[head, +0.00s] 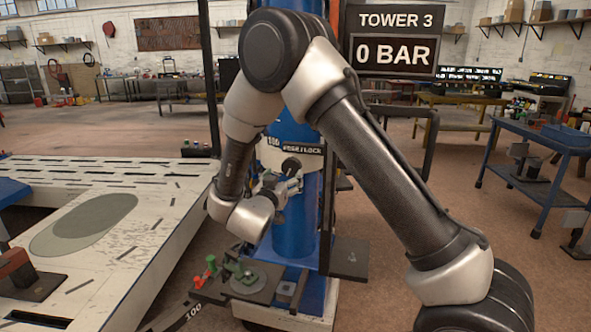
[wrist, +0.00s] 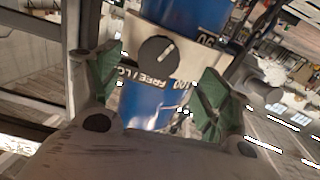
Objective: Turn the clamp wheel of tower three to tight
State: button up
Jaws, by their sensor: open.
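Tower three is a blue column (head: 295,225) under a sign (head: 395,40) reading "TOWER 3" and "0 BAR". On its front is a pale plate marked "FREE / LOCK" with a round black knob (head: 291,165). The knob also shows in the wrist view (wrist: 157,57), with a light pointer line tilted up to the right. My gripper (head: 282,186) is in front of the plate, just below the knob. In the wrist view its green-padded fingers (wrist: 162,68) are spread and empty, with the knob between and beyond them. No wheel labelled "tight" can be made out.
Low at the tower, a dark shelf (head: 268,292) bears a green fitting (head: 240,272) on a grey disc and red handles (head: 210,264). A slotted white bench (head: 150,205) stands left. A blue trolley (head: 530,130) stands right. Some open floor lies between.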

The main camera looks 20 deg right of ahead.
aim_at(290, 169)
jog(key=x, duration=0.7)
jog(key=shift+w+d+r, duration=0.1)
jog(key=shift+w+d, duration=0.1)
jog(key=shift+w, duration=0.1)
jog(key=c, duration=1)
